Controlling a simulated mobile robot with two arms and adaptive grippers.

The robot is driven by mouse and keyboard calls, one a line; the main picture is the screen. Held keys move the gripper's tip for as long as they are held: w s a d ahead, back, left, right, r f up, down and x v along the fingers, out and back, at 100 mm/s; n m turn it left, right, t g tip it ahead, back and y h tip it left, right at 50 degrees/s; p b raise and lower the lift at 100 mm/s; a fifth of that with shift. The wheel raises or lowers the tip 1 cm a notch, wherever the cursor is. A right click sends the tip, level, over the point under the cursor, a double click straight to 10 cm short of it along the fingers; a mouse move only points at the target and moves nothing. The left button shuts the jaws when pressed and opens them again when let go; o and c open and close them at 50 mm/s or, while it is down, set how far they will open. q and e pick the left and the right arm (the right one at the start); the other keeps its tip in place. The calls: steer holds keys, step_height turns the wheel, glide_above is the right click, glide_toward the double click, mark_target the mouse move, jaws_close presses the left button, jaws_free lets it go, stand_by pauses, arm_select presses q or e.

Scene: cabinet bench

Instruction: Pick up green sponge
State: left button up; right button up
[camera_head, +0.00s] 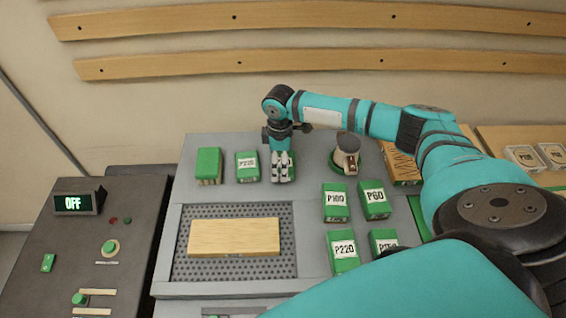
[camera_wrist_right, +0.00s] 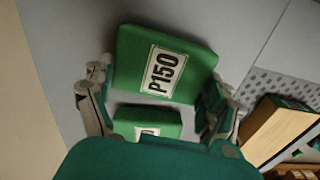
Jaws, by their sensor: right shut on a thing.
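My right gripper (camera_head: 282,172) points down at the back of the grey bench, to the right of a green block with a label (camera_head: 247,166). In the right wrist view its fingers (camera_wrist_right: 160,105) are shut on the sides of a green sponge block labelled P150 (camera_wrist_right: 135,60). A second green labelled piece (camera_wrist_right: 147,120) shows nearer the wrist, partly hidden. In the head view the gripper hides most of the held block, and I cannot tell whether it is off the bench. Another green block with a yellowish lower part (camera_head: 208,165) stands farther left. My left gripper is not in view.
A wooden block (camera_head: 235,237) lies on the perforated panel (camera_head: 285,265). Green labelled blocks P100 (camera_head: 335,202), P60 (camera_head: 375,200) and P220 (camera_head: 343,252) sit to the right. A round container (camera_head: 346,155) stands right of the gripper. A control box with an OFF display (camera_head: 78,203) is at left.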

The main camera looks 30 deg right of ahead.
mark_target(280, 153)
steer(key=shift+r, duration=0.5)
step_height(280, 153, up, 2)
steer(key=shift+r+b, duration=0.1)
steer(key=shift+b, duration=0.55)
steer(key=s+a+b, duration=0.1)
steer(key=s+a, duration=0.1)
steer(key=a, duration=0.2)
steer(key=s+a+r+b, duration=0.1)
steer(key=s+a, duration=0.2)
steer(key=a, duration=0.2)
steer(key=s+a, duration=0.2)
steer(key=a, duration=0.3)
steer(key=shift+s+a+r+b, duration=0.1)
steer(key=shift+s+r+b, duration=0.1)
steer(key=shift+r+b, duration=0.2)
